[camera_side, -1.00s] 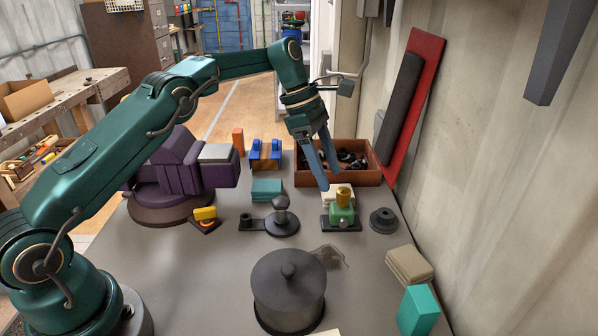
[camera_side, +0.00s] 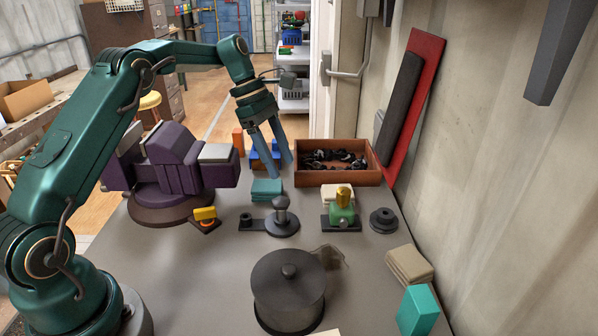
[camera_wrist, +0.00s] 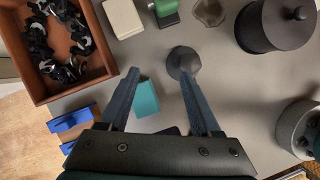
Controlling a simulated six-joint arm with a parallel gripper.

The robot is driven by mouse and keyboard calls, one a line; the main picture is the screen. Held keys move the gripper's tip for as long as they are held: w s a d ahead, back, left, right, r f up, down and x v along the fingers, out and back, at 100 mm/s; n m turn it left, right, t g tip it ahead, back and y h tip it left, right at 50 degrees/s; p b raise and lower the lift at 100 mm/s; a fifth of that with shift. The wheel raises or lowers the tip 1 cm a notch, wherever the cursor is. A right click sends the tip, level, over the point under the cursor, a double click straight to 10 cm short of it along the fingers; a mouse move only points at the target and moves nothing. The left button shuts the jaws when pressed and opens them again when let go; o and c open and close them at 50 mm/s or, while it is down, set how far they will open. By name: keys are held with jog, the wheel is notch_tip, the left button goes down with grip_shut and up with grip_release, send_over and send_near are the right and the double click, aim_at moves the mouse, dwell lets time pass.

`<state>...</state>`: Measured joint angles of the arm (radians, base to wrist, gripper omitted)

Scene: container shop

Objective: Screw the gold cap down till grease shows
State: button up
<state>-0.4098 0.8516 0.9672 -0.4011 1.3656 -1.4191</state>
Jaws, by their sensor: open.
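The gold cap (camera_side: 343,192) sits on top of a small green body (camera_side: 342,214) on a dark base, at the right middle of the bench in the side view. In the wrist view only part of the green body (camera_wrist: 165,8) shows at the top edge; the gold cap cannot be made out there. My gripper (camera_side: 282,165) is open and empty, to the left of and behind the gold cap, above the bench near the blue blocks. The wrist view shows my two fingers (camera_wrist: 160,80) apart, with a teal block and a dark post in line beyond them.
A brown bin (camera_side: 338,177) of dark parts stands behind the green body. A dark post on a round base (camera_side: 282,222), teal pads (camera_side: 266,190) and a dark ring (camera_side: 383,220) flank it. A lidded dark pot (camera_side: 288,290) stands in front. A purple vise (camera_side: 180,165) is left.

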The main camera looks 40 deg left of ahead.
jog(key=m+t+h, duration=0.1)
jog(key=m+h, duration=0.1)
jog(key=h, duration=0.2)
send_near(343, 190)
jog(key=f, duration=0.2)
jog(key=w+d+r+n+t+h, duration=0.1)
jog(key=d+r+t+h, duration=0.1)
jog(key=d+t+h, duration=0.15)
jog(key=f+n+t+y, duration=0.1)
jog(key=f+n, duration=0.1)
jog(key=s+f+n+t+y, duration=0.1)
jog(key=n, duration=0.1)
jog(key=s+f+n+t+y, duration=0.1)
jog(key=f+n+t, duration=0.1)
jog(key=n, duration=0.1)
jog(key=shift+s+d+f, duration=0.1)
jog(key=shift+s+f, duration=0.1)
jog(key=shift+f, duration=0.1)
jog(key=shift+w+d, duration=0.25)
jog(key=shift+x, duration=2.15)
